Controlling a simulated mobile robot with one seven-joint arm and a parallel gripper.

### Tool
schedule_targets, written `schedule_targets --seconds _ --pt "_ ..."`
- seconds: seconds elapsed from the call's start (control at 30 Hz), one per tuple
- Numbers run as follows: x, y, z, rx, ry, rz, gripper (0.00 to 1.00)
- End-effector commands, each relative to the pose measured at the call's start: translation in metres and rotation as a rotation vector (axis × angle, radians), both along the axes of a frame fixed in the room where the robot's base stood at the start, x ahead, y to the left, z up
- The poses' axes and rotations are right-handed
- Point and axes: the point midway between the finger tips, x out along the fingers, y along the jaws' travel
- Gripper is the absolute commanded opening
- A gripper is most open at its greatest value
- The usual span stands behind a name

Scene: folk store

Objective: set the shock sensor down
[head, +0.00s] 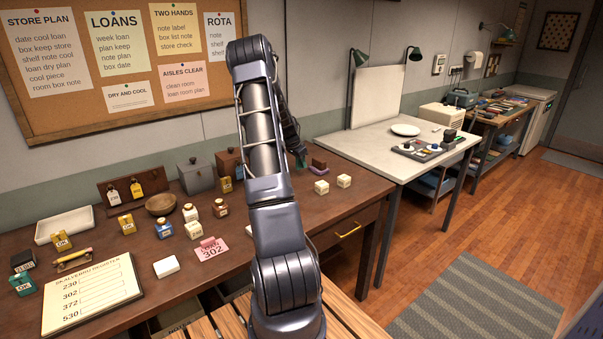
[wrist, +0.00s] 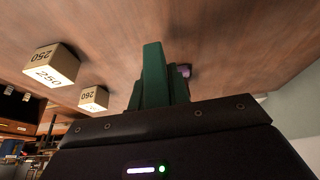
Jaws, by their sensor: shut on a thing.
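My gripper (wrist: 158,78) reaches down at the back of the brown desk, with its green fingers close to the desktop in the wrist view. It is shut on the shock sensor, which is mostly hidden behind the fingers. A small dark, purplish piece (wrist: 185,71) shows just past the fingers; I cannot tell whether it is part of the held thing. In the head view my arm hides most of the gripper. Whether the sensor touches the desk cannot be made out.
Two cream cubes (head: 321,187) (head: 344,181) stand right of the gripper; the wrist view shows them marked 250 (wrist: 52,64) and 260 (wrist: 94,98). A small dark brown block (head: 319,166) is near the gripper. Grey (head: 196,176) and brown boxes (head: 228,162) stand behind. The right front desktop is clear.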

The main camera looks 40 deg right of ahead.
Motion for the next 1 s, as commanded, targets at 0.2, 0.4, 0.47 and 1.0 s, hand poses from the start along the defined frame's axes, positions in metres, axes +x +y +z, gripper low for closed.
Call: schedule_targets --seconds 0.2,0.4,0.47,1.0 --pt "0.0 0.0 -0.012 0.0 0.001 0.0 0.0" --pt "-0.001 0.0 -0.037 0.001 0.002 -0.001 0.0" --pt "-0.001 0.0 -0.045 0.001 0.001 -0.002 0.0" --pt "0.0 0.0 -0.053 0.0 0.0 -0.001 0.34"
